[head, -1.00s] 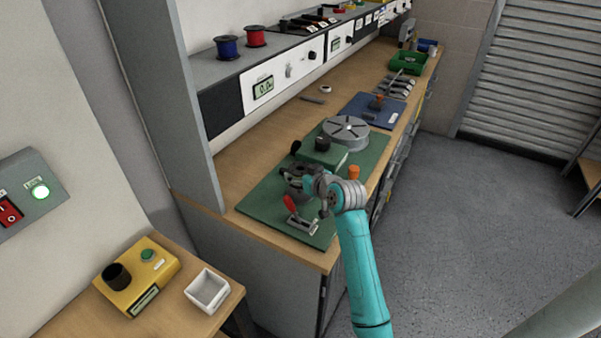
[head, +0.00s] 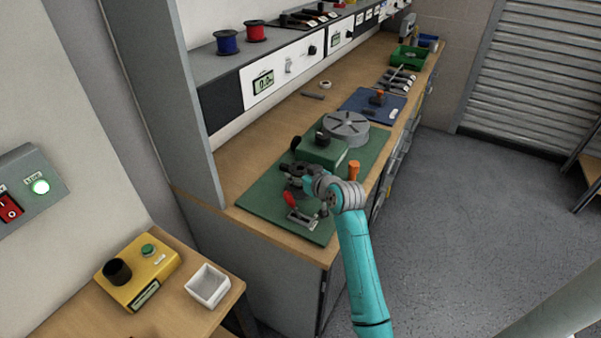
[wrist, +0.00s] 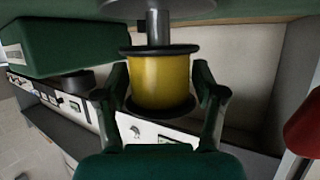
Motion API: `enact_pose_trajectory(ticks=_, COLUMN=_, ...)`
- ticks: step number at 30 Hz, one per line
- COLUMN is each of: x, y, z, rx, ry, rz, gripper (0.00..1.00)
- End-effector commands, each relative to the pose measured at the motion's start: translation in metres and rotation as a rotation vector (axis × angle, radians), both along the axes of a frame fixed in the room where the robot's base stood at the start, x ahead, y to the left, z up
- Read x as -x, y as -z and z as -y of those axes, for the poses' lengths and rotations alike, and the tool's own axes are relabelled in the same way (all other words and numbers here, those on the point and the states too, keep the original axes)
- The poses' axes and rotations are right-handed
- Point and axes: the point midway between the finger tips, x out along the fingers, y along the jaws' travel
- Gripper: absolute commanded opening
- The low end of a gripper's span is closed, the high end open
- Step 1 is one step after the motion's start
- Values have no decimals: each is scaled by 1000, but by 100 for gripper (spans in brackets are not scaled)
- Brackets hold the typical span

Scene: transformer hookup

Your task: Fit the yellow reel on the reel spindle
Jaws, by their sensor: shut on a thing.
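The yellow reel (wrist: 160,80) has dark flanges and sits between the two fingers of my gripper (wrist: 161,78) in the wrist view, gripped from both sides. A grey post, the reel spindle (wrist: 158,26), lines up with the reel's end at the top of that picture, with a round grey base beyond it. The post meets the reel's flange, but I cannot tell whether it has entered the bore. In the head view my gripper (head: 299,174) is low over the green mat (head: 262,205); the reel and spindle are not clearly visible there.
A green box (head: 321,152) with a dark knob stands close behind my gripper. A red-handled clamp (head: 292,201) stands at the mat's near side. A grey slotted disc (head: 345,127) is farther back. Blue (head: 227,43) and red (head: 255,31) reels stand on the shelf.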

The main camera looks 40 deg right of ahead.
Motion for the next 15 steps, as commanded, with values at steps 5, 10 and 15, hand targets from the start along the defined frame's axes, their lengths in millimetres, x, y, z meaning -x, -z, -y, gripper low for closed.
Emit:
enact_pose_trajectory(ticks=5, x=0, y=3, z=0, rx=0, ry=0, rz=1, gripper=14)
enact_pose_trajectory(ticks=10, x=0, y=6, z=0, rx=0, ry=0, rz=1, gripper=14)
enact_pose_trajectory(ticks=15, x=0, y=9, z=0, rx=0, ry=0, rz=0, gripper=14)
